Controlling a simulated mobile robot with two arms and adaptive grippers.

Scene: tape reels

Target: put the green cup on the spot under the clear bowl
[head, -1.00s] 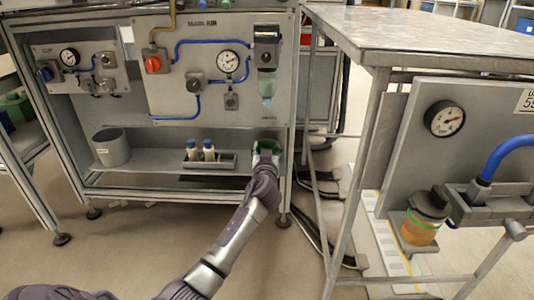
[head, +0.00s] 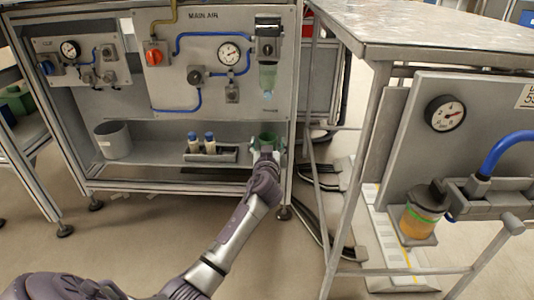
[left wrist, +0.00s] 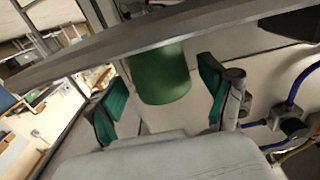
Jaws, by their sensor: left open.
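The green cup (head: 267,139) stands at the right end of the shelf, below the clear bowl (head: 268,77) that hangs from the panel. My left gripper (head: 265,154) is open just in front of the cup. In the left wrist view, the cup (left wrist: 160,76) shows in the gap between the two spread green-padded fingers of my left gripper (left wrist: 162,98), apart from both. A metal bar crosses that view and hides one end of the cup. The exact spot under the cup is hidden. My right gripper is not in view.
The frame's upright is close right of my gripper. A metal table (head: 420,30) and a second panel with an amber bowl (head: 417,222) are on the right.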

